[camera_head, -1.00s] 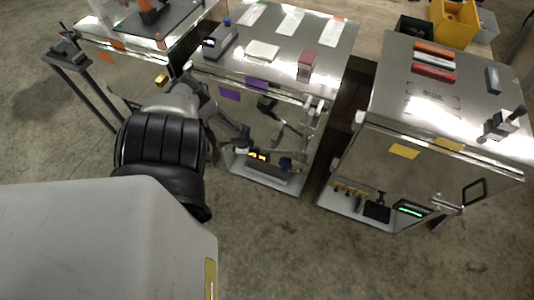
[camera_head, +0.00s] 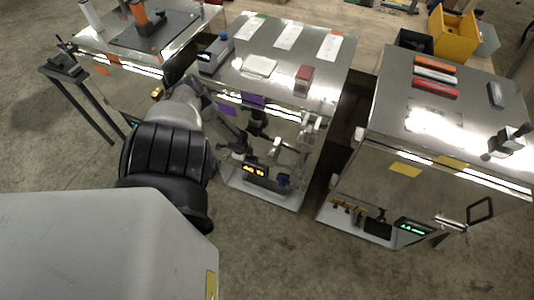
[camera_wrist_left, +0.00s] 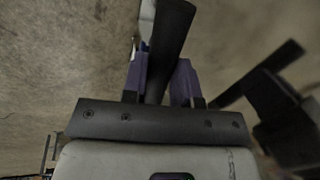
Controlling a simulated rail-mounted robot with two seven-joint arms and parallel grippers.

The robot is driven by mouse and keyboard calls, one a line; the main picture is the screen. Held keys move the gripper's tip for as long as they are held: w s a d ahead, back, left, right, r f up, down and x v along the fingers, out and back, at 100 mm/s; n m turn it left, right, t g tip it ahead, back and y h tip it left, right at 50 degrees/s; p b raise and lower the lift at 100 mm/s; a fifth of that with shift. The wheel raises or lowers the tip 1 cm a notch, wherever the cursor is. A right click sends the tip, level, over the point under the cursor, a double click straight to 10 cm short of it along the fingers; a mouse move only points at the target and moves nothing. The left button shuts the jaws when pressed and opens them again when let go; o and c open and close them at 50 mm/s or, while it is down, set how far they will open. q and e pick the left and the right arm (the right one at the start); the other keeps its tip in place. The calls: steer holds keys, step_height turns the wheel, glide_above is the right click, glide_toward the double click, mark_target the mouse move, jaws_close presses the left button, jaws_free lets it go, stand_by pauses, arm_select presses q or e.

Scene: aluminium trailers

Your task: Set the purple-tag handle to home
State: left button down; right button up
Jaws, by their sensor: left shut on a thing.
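In the left wrist view the gripper's two purplish fingers (camera_wrist_left: 161,78) are shut around a dark bar-like handle (camera_wrist_left: 172,28). The handle's mount is hidden. My right gripper is not in view.
An amber display (camera_head: 254,170) sits low in the middle trailer's front. The right trailer (camera_head: 395,115) has yellow tags and a green display (camera_head: 411,227). A left trailer (camera_head: 125,65) stands close by, with a dark stand (camera_head: 65,70) beside it. The floor in front is clear.

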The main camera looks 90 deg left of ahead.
arm_select(q)
steer(key=c, duration=1.1)
jaws_free()
steer(key=shift+d, duration=0.1)
steer(key=shift+o, duration=1)
steer(key=shift+r, duration=0.1)
step_height(320, 180, up, 13)
steer(key=d+p, duration=0.2)
steer(key=p, duration=0.4)
steer(key=shift+s+d+r+p, duration=0.2)
steer(key=shift+s+p, duration=0.1)
steer(key=shift+s, duration=0.15)
